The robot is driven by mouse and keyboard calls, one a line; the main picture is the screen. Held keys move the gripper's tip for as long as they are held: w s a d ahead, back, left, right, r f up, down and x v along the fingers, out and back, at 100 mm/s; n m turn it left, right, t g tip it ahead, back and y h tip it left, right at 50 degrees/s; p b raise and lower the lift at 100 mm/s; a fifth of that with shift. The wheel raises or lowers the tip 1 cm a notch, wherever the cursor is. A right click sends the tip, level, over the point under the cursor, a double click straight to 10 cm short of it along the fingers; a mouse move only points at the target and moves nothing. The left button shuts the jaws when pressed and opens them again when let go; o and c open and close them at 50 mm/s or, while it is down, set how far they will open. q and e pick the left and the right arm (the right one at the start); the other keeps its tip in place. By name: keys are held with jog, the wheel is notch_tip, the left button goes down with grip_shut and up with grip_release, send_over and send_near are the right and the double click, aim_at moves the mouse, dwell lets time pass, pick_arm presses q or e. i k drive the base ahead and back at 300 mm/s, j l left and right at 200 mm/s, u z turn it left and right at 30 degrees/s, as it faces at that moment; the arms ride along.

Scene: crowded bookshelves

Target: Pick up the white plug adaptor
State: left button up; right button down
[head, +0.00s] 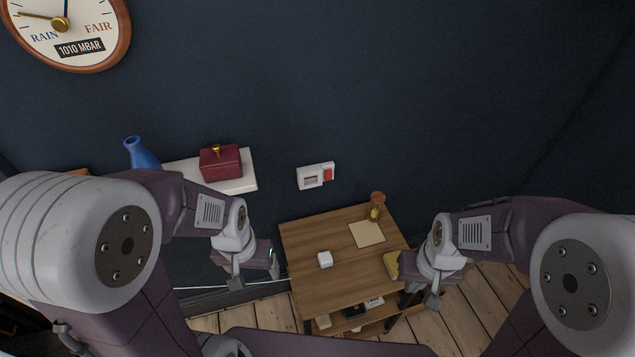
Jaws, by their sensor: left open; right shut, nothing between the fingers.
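My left gripper (256,280) is to the left of the unit, apart from the adaptor, and is open and empty. My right gripper (433,299) is at the right side of the unit, shut with nothing in it. The adaptor is too small to show any pins.
A beige sheet (367,233), a brown bottle (376,206) and a yellow item (391,264) are also on the unit's top. A wall switch (315,176) is above. A white wall shelf (240,184) holds a red box (220,163); a blue vase (140,154) stands left.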

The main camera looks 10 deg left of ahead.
aim_at(325, 260)
jog(key=k+j+z, duration=0.1)
jog(key=z, duration=0.3)
jog(key=k+j+z, duration=0.1)
jog(key=z, duration=0.25)
jog(key=k+j+z, duration=0.15)
jog(key=z, duration=0.25)
jog(key=k+j+z, duration=0.15)
jog(key=z, duration=0.2)
